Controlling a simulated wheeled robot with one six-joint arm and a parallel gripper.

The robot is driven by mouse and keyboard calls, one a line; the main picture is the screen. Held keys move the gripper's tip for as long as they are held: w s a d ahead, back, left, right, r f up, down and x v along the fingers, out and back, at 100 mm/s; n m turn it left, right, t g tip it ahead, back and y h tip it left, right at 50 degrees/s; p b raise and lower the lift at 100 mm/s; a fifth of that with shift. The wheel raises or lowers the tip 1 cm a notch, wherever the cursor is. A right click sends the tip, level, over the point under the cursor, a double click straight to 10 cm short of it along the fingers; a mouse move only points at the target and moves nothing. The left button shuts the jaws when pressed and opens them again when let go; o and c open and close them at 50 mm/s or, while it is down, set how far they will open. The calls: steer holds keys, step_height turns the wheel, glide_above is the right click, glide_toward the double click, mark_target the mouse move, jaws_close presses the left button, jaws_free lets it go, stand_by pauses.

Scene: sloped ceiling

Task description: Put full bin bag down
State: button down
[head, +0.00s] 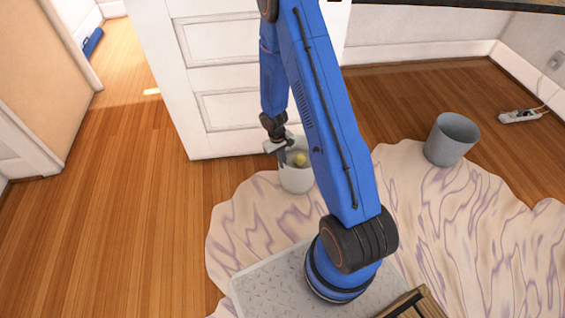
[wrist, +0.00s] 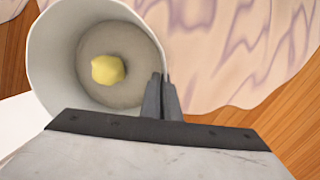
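No bin bag can be made out in either view. A white bin (head: 296,182) stands at or just above the rug's edge by the white door; contact below is unclear. In the wrist view, the bin (wrist: 48,62) shows its open mouth with a yellow lump (wrist: 108,70) at the bottom. The lump also shows in the head view (head: 300,160). My gripper (head: 284,154) is at the bin's rim. In the wrist view, my gripper's fingers (wrist: 163,82) are close together, with the bin's rim running between them.
An empty-looking grey bin (head: 452,140) stands on the cream and purple rug (head: 445,215) to the right. A white door (head: 232,90) is behind my gripper. A power strip (head: 520,116) lies at the far right. Wooden floor (head: 120,220) is clear on the left.

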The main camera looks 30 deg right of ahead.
steer(key=c, duration=2)
jaws_free()
step_height(320, 180, up, 25)
steer(key=a+t, duration=0.1)
steer(key=a, duration=0.1)
steer(key=s+a+r+t, duration=0.1)
steer(key=s+r, duration=0.3)
steer(key=r, duration=0.3)
steer(key=s+a+r+t, duration=0.1)
steer(key=s+r, duration=0.4)
steer(key=r, duration=0.3)
steer(key=shift+s+a+r+m+t+y, duration=0.2)
steer(key=shift+s+a+r+t, duration=0.3)
steer(key=shift+s+r, duration=2.15)
steer(key=shift+s+a+r+m+t+y, duration=0.2)
steer(key=shift+s+r+t, duration=0.75)
steer(key=shift+s, duration=3.15)
steer(key=shift+s+a+r+m+t, duration=0.25)
steer(key=shift+s+a+r, duration=0.25)
steer(key=shift+s+r, duration=2.3)
